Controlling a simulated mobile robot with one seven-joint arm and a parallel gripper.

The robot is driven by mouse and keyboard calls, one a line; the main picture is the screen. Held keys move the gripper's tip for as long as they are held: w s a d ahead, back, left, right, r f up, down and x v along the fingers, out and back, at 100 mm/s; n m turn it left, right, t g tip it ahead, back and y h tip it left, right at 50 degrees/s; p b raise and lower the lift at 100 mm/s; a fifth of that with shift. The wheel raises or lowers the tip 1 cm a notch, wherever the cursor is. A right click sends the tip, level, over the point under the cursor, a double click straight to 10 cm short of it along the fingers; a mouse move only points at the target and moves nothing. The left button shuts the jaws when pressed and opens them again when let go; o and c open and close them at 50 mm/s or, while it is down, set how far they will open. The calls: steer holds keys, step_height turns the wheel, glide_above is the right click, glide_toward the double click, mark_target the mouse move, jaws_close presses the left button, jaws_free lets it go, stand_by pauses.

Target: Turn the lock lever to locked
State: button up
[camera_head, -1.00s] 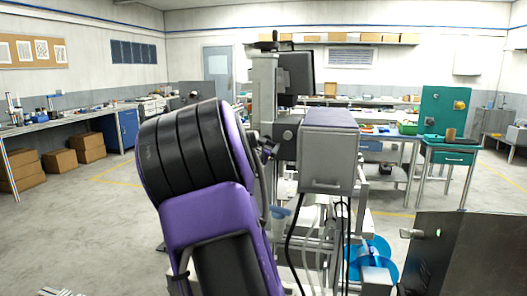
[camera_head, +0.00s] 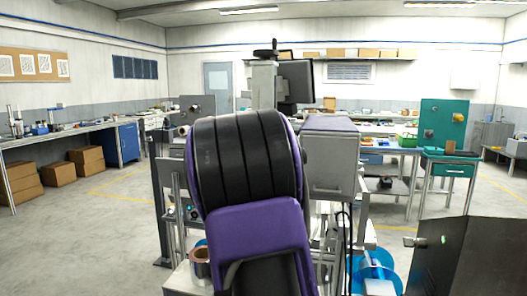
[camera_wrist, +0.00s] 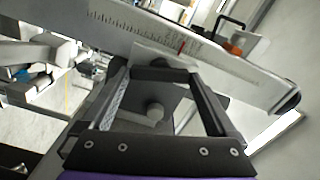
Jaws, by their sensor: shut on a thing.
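In the wrist view my gripper (camera_wrist: 163,74) has its dark fingers reaching to a graduated pale bar. The fingertips are closed around a flat pale grey piece (camera_wrist: 160,55) in front of that bar, which looks like the lock lever, though its outline is partly hidden by the fingers. The scale bar (camera_wrist: 245,75) carries printed marks and a red line. In the head view my purple and black arm hides the gripper and the lever.
A grey machine box (camera_head: 332,160) and a column with a dark screen (camera_head: 297,80) stand just past my arm. A dark panel (camera_head: 470,260) is at the front right. Blue reels (camera_head: 375,270) sit low beside the machine. Open floor lies to the left.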

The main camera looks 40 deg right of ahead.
steer(key=shift+m, duration=1.6)
steer(key=o, duration=1)
steer(key=v, duration=1.2)
